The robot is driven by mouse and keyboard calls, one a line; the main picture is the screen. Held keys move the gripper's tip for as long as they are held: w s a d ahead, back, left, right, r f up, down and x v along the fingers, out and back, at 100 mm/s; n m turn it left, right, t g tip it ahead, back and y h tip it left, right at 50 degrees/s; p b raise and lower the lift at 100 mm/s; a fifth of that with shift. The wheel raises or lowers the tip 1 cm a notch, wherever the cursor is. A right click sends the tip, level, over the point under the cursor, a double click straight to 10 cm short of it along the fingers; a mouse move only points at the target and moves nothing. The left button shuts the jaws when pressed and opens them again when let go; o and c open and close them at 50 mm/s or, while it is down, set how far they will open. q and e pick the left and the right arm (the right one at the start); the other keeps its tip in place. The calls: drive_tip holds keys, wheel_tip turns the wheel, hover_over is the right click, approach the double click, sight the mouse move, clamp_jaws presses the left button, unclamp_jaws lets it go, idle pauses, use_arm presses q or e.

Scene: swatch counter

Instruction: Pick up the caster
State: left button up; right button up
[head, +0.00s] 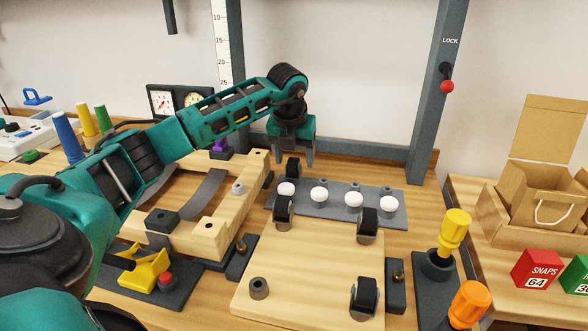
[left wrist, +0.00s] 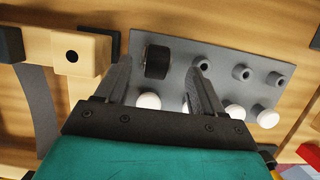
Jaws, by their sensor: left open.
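A black-wheeled caster (head: 293,168) stands at the back left of a grey rack plate (head: 385,213). In the left wrist view, this caster (left wrist: 157,62) shows between the two fingers, close to the left one. My left gripper (head: 297,153) is open and points down just above and around the caster; the frames do not show firm contact. It also shows in the left wrist view (left wrist: 161,72). Three more casters stand on a pale wooden board (head: 305,265), one of them the front right caster (head: 364,297). A bare grey socket (head: 258,288) is at its front left.
White-capped pegs (head: 319,194) and bare grey posts stand on the rack plate beside the caster. A wooden frame (head: 212,228) lies left of it. A grey upright (head: 436,100) rises behind right. A yellow-handled tool (head: 453,229) stands in a holder at right.

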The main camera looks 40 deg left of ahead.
sight(294, 169)
use_arm(q)
drive_tip(key=x, duration=0.5)
drive_tip(key=shift+a+f, duration=0.25)
drive_tip(key=shift+a, duration=0.05)
drive_tip(key=shift+c, duration=0.2)
drive_tip(key=c, duration=1)
drive_tip(key=shift+r, duration=0.15)
wheel_tip(294, 169, up, 20)
drive_tip(key=p, duration=0.1)
drive_tip(key=shift+p, duration=0.4)
